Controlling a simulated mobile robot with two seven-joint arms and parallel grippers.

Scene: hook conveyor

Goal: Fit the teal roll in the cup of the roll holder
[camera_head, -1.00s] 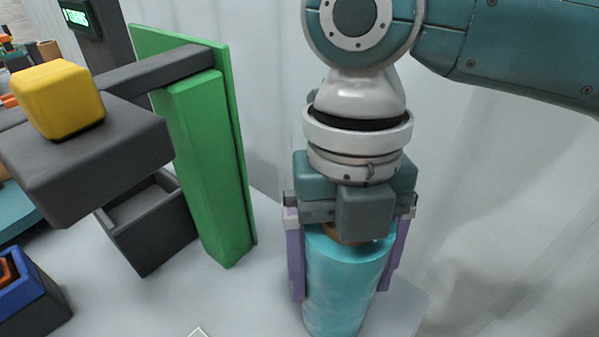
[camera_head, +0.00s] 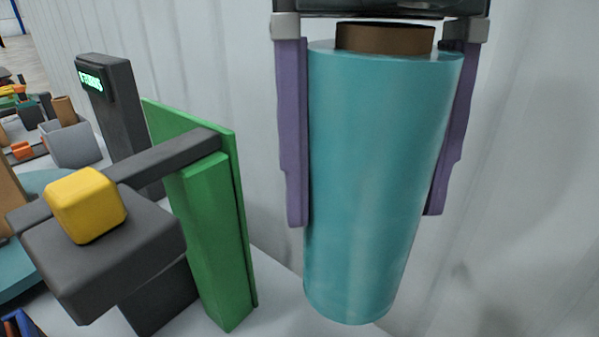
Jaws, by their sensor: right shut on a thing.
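The teal roll (camera_head: 378,180) is a tall cylinder with a brown core (camera_head: 385,38) at its top. It hangs nearly upright, slightly tilted, in the right half of the head view. My right gripper (camera_head: 365,214) is shut on it, with one purple finger on each side of its upper part. The roll's lower end is clear of the gripper and seems held in the air. I cannot make out the roll holder's cup with certainty in this view. My left gripper is not in view.
Left of the roll stands a green upright panel (camera_head: 205,235) with a dark bar joined to it. A yellow cube (camera_head: 87,205) sits on a dark block (camera_head: 105,260). Behind are a dark post with a lit display (camera_head: 92,82) and a grey bin (camera_head: 72,146). A pale wall is behind the roll.

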